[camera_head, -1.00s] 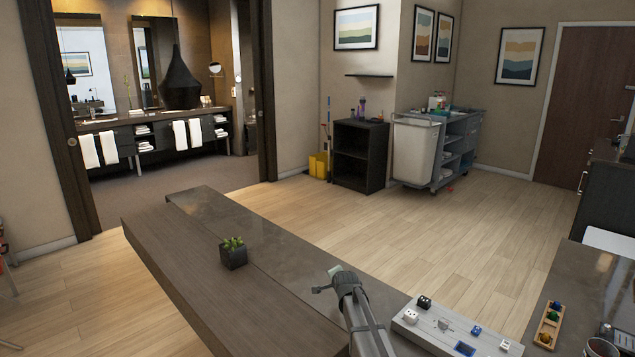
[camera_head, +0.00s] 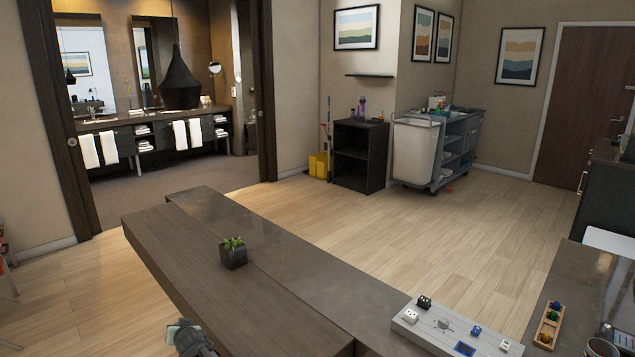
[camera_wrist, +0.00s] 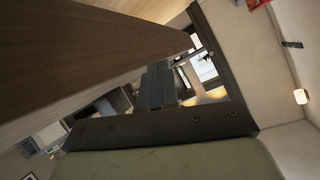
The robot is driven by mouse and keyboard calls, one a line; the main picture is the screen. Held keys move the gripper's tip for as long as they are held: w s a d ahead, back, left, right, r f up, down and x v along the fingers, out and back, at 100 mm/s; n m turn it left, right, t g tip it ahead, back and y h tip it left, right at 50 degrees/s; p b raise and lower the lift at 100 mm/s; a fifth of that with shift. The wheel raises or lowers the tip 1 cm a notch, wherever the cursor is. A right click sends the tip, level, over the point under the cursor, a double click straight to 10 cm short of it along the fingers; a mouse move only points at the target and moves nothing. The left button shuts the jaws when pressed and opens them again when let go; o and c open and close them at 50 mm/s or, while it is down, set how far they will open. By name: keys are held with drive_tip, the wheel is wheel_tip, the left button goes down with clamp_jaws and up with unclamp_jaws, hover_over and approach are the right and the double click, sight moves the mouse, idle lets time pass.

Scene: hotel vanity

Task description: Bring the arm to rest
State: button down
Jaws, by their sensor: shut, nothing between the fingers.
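My gripper (camera_wrist: 158,85) shows in the wrist view with its fingers together and nothing held between them. In the head view part of my arm's end (camera_head: 190,340) shows at the bottom edge, left of centre, in front of the long dark counter (camera_head: 190,255). The fingertips cannot be made out there. In the wrist view a brown wooden surface (camera_wrist: 75,50) fills the upper left, close to the fingers.
A small potted plant (camera_head: 233,254) stands on the counter. A grey-white panel (camera_head: 440,328) with small fittings lies at the lower right, near a wooden tray (camera_head: 549,325) with coloured knobs. The floor (camera_head: 430,235) beyond the counter is clear.

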drive_tip(key=s+a+f+n+g+y, duration=0.15)
drive_tip(key=s+a+f+n, duration=0.35)
drive_tip(key=s+a, duration=0.65)
drive_tip(key=s+d+f+m+g+h, duration=0.25)
drive_tip(key=s+d+f+m, duration=0.35)
drive_tip(key=d+f, duration=0.85)
drive_tip(key=s+d+f+m+g+h, duration=0.1)
drive_tip(key=s+d+f+m+g, duration=0.45)
drive_tip(key=d+f, duration=0.95)
drive_tip(key=s+d+f+g+h, duration=0.1)
drive_tip(key=s+d+g, duration=0.1)
drive_tip(key=s+d, duration=0.8)
drive_tip(key=s+d+f+g+h, duration=0.1)
drive_tip(key=s+d, duration=0.3)
drive_tip(key=d, duration=1.2)
drive_tip(key=s+d+r+n+g+h, duration=0.1)
drive_tip(key=s+d+r+n+g, duration=0.1)
drive_tip(key=s+d, duration=0.6)
drive_tip(key=s+d+r+n+g+h, duration=0.1)
drive_tip(key=s+d+r+g+h, duration=0.1)
drive_tip(key=s+d, duration=0.5)
drive_tip(key=shift+s+d+r+n+h, duration=0.35)
drive_tip(key=shift+d+r, duration=0.35)
drive_tip(key=shift+d, duration=0.5)
